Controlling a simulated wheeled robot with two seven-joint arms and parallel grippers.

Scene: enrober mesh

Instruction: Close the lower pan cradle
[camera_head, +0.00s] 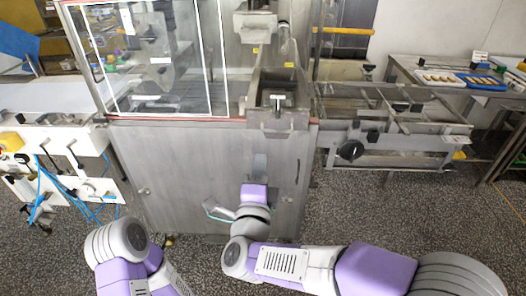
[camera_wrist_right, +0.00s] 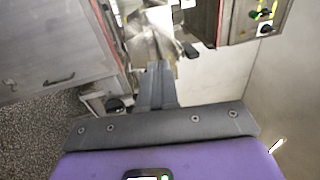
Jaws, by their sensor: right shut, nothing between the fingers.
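My right gripper (camera_head: 259,160) points up just below the box, in front of the cabinet face. Its grey fingers (camera_wrist_right: 156,80) are together and empty in the wrist view, below a shiny metal part (camera_wrist_right: 150,42). Contact is not clear. Only my left arm's links show at lower left; its gripper is out of view.
A rail conveyor (camera_head: 395,110) with a black knob (camera_head: 352,150) stands right of the cabinet. A white panel with blue hoses (camera_head: 75,165) is at left. A glazed guard (camera_head: 160,60) stands above the cabinet. Speckled floor is open in front.

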